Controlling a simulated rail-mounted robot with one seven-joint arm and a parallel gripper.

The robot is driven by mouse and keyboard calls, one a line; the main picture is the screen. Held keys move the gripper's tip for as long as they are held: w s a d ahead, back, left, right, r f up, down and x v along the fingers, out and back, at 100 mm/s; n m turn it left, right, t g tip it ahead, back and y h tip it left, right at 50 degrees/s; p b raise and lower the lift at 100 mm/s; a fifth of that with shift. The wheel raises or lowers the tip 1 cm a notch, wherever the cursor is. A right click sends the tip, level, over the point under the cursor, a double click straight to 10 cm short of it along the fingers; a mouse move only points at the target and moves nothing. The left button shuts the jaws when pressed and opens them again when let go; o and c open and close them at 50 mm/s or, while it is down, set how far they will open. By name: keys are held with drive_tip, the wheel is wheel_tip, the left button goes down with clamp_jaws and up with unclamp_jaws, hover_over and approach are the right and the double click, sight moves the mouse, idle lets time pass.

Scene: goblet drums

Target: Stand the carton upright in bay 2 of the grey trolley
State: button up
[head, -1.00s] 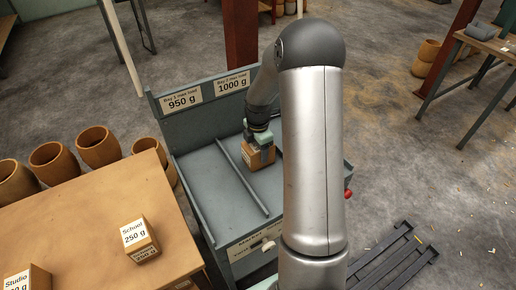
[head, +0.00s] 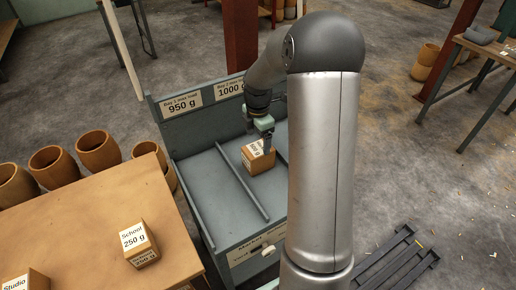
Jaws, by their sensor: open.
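The grey trolley (head: 205,189) stands in the middle, with a divider strip (head: 242,180) splitting its tray into two bays. Its back panel carries a "Bay 1 max load 950 g" label (head: 182,102) and a second, partly hidden label (head: 230,88) reading 1000 g. A brown carton (head: 262,163) with a white label stands in the bay right of the divider, under the 1000 g label, and looks upright. My gripper (head: 262,138) is open just above and behind the carton. Whether a finger touches it cannot be told. My arm hides the trolley's right part.
A brown table (head: 95,232) at lower left holds a carton labelled "School 250 g" (head: 139,243) and a "Studio" carton (head: 28,281). Several wooden drum shells (head: 98,148) stand behind it. A dark pallet (head: 392,262) lies on the floor at lower right.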

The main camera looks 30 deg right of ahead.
wheel_tip(320, 180, up, 4)
drive_tip(key=shift+a+r, duration=0.1)
drive_tip(key=shift+r, duration=0.2)
drive_tip(key=s+a+r+m, duration=0.2)
drive_tip(key=s+a+m, duration=0.6)
drive_tip(key=s, duration=0.5)
drive_tip(key=s+a+r+m, duration=0.2)
drive_tip(key=s+a+m, duration=0.5)
drive_tip(key=s+m, duration=0.3)
drive_tip(key=s, duration=0.2)
drive_tip(key=shift+s+a, duration=0.35)
wheel_tip(320, 180, up, 20)
drive_tip(key=d+t+p, duration=0.1)
drive_tip(key=p, duration=1.6)
drive_tip(key=shift+m, duration=0.4)
